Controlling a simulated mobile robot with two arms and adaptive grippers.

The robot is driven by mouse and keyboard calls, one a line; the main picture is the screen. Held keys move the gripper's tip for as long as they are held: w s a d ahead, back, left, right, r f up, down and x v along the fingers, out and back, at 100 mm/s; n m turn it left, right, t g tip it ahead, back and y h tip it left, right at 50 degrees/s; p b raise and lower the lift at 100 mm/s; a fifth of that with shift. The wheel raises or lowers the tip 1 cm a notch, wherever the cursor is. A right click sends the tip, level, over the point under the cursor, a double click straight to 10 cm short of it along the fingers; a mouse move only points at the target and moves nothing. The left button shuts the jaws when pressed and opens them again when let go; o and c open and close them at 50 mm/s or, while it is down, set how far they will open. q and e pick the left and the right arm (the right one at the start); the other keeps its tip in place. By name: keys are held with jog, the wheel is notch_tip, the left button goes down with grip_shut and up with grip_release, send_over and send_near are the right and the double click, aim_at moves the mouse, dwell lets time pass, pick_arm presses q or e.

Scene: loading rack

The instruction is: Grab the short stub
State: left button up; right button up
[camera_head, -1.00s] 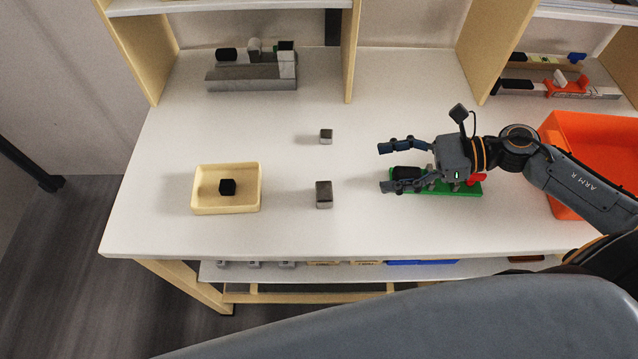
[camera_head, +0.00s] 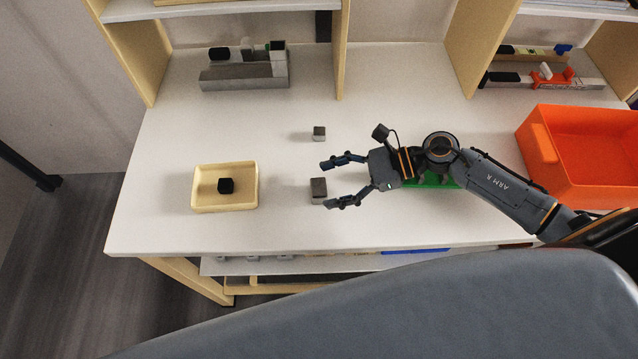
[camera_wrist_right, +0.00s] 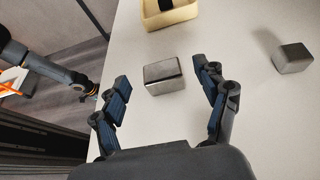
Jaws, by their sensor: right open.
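Two grey metal blocks stand on the white table. The nearer, larger block (camera_head: 318,190) is at the mouth of my right gripper (camera_head: 331,184), which is open and empty. The farther, smaller block (camera_head: 319,133) stands beyond the upper finger, apart from it. I cannot tell for sure which one is the short stub. In the right wrist view, the larger block (camera_wrist_right: 164,76) lies between and just ahead of the open fingertips (camera_wrist_right: 161,80). The smaller block (camera_wrist_right: 293,57) is off to the right there.
A cream tray (camera_head: 197,202) with a black block (camera_head: 226,185) stands to the left. A green base (camera_head: 436,180) lies partly under my right arm. An orange bin (camera_head: 580,170) is at the right. Grey parts (camera_head: 240,76) stand at the back left. Table between tray and blocks is clear.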

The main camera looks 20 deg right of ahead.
jog(key=x, duration=0.2)
jog(key=shift+w+a, duration=0.15)
jog(key=shift+a, duration=0.1)
jog(key=c, duration=1.3)
pick_arm(q)
jog(key=shift+w+r, duration=0.1)
jog(key=shift+r, duration=0.45)
pick_arm(e)
jog(key=shift+d, duration=0.1)
pick_arm(q)
jog(key=shift+f, duration=0.1)
pick_arm(e)
jog(key=shift+r, duration=0.1)
